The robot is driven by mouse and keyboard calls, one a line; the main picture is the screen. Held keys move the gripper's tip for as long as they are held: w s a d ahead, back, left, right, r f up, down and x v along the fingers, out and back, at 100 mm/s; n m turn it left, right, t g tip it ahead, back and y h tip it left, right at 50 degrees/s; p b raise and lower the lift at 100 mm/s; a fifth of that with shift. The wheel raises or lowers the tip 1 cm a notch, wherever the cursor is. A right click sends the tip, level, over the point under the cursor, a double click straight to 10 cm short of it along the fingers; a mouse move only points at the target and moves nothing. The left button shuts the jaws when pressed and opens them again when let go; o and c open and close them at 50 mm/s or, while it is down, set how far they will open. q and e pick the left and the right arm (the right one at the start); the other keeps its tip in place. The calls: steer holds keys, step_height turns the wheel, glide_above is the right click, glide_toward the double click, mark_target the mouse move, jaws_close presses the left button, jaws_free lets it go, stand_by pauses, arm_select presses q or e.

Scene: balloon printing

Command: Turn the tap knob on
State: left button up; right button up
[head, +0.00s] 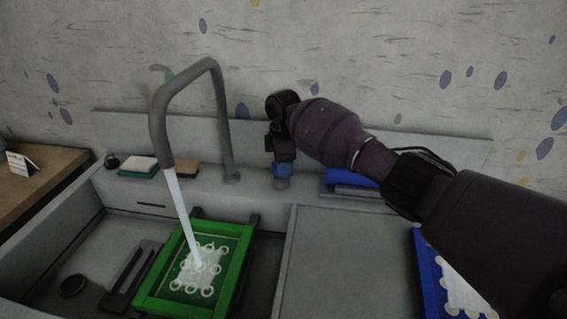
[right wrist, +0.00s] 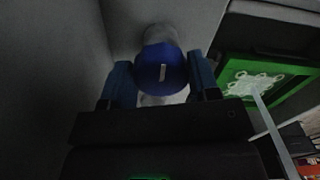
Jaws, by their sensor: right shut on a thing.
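The tap (head: 158,118) is a grey bent pipe behind the sink, and a stream of water (head: 180,215) runs from its spout. The water falls onto a green-framed screen (head: 233,262) in the sink. The tap knob (right wrist: 163,72) is blue on top with a small white mark, seen between the fingers in the right wrist view. My right gripper (head: 282,170) reaches down onto the knob behind the sink and is shut on it, hiding most of it in the head view. The right gripper also shows in the right wrist view (right wrist: 162,85). My left gripper is out of view.
Blue cloth-like items (head: 345,178) lie right of the gripper. A blue-framed screen (head: 428,275) is at the lower right, partly behind my right arm.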

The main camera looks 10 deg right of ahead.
stand_by(0.4)
steer(key=o, duration=0.9)
steer(key=shift+r, duration=0.15)
step_height(320, 180, up, 10)
steer(key=shift+r+p, duration=0.25)
steer(key=shift+p, duration=0.5)
